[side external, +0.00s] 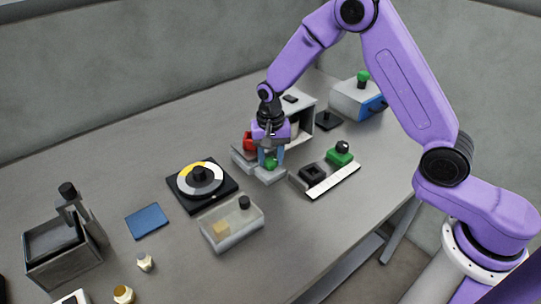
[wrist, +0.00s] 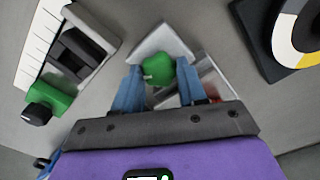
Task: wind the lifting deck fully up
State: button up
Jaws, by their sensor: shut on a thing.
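My gripper (side external: 270,157) points down over a pale grey block (side external: 269,176) near the middle of the table. Its blue fingers are shut on a green knob (side external: 271,164) on that block. In the wrist view the green knob (wrist: 158,70) sits between the two fingers and shows a small pale mark. The pale block (wrist: 163,43) shows behind it. Part of the device behind the gripper is hidden. I cannot tell for sure which part is the lifting deck or how high it stands.
A red part (side external: 249,141) and a white housing (side external: 303,117) stand close behind my gripper. A slider unit with another green block (side external: 340,154) is at the right. A round dial (side external: 200,180) and a clear bin (side external: 232,225) are at the left.

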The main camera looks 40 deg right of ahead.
aim_at(271, 160)
jog(key=m, duration=0.5)
jog(key=shift+m, duration=0.3)
jog(key=m, duration=0.6)
jog(key=shift+r, duration=0.1)
jog(key=m, duration=0.5)
jog(key=shift+m, duration=0.4)
jog(key=m, duration=0.6)
jog(key=o, duration=1)
jog(key=shift+o, duration=0.2)
notch_tip(271, 160, up, 17)
jog(key=shift+r, duration=0.2)
